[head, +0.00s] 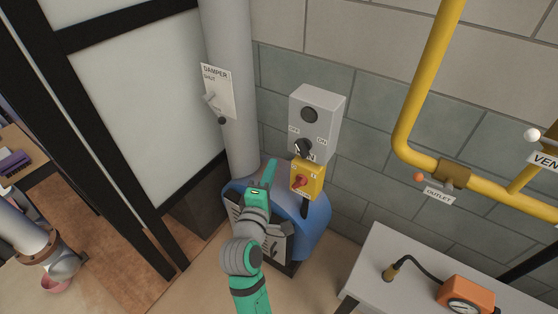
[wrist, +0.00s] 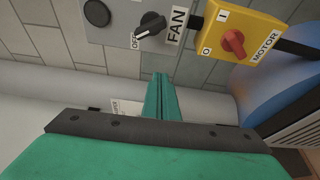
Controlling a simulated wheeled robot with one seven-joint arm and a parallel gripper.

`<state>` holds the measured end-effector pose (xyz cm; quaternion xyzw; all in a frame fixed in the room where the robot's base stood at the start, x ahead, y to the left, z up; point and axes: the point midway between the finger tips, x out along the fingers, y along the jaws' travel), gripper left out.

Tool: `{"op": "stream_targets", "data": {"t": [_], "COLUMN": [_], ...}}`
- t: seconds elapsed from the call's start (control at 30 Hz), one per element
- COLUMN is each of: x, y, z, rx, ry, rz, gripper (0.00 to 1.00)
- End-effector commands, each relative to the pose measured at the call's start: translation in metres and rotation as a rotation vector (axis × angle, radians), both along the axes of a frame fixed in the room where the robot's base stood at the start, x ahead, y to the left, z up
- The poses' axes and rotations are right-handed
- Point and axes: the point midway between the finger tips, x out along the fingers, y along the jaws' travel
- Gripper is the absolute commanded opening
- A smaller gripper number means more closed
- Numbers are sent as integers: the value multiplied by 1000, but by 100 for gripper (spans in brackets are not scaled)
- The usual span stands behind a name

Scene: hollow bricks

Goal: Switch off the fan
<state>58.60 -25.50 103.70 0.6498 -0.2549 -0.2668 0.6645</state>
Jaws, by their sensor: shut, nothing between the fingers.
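The fan switch is a black rotary knob (head: 303,147) on a grey box (head: 318,112) on the wall, with OFF and ON marked on its face. In the wrist view the knob (wrist: 150,25) sits beside a FAN label (wrist: 177,25). A pale mark on the knob appears to lie on the side near the OFF word, but its exact setting is hard to tell. My gripper (head: 269,170) is shut and empty, below and left of the knob and apart from it. Its green fingers (wrist: 161,96) show below the knob in the wrist view.
A yellow MOTOR box (head: 308,178) with a red knob (wrist: 233,42) is just below the grey box. A blue machine (head: 315,222) stands under it. A grey pipe (head: 228,90) with a DAMPER lever plate (head: 218,92) rises at left. Yellow pipework (head: 425,80) and a table (head: 390,250) are at right.

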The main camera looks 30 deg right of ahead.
Motion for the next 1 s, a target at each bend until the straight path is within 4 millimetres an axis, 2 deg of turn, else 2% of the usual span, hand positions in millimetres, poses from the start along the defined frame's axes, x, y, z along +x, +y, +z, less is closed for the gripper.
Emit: {"op": "stream_targets", "data": {"t": [0.13,0.3,0.53,1.0], "x": [-20,-33,-35,-34], "y": [13,21,30,34], "z": [5,8,9,8], "rx": [1,0,1,4], "ry": [0,-1,-1,-1], "rz": [-9,-17,-9,-1], "gripper": [0,0,0,0]}}
